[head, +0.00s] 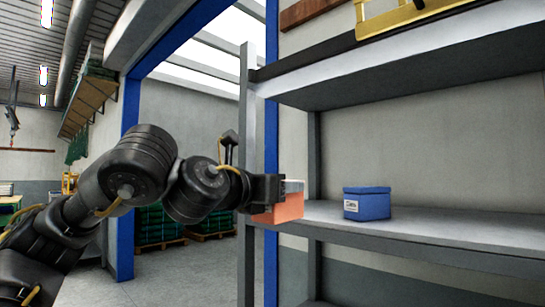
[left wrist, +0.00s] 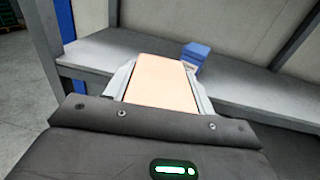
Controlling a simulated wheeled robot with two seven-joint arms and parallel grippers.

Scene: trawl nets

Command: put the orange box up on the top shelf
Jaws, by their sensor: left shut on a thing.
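The orange box (head: 287,209) is held by my left gripper (head: 290,187) at the left end of the shelf unit. In the head view it overlaps the front left edge of the middle shelf (head: 440,238). In the left wrist view the orange box (left wrist: 160,80) sits between the two pale fingers of my left gripper (left wrist: 160,88), which is shut on it. The top shelf (head: 400,72) is above and to the right of the box. My right gripper is not in view.
A blue box (head: 367,204) with a white label stands on the middle shelf, right of the orange box; it also shows in the left wrist view (left wrist: 195,55). A yellow object (head: 400,17) lies on the top shelf. A grey upright post (head: 247,170) stands at the unit's left end.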

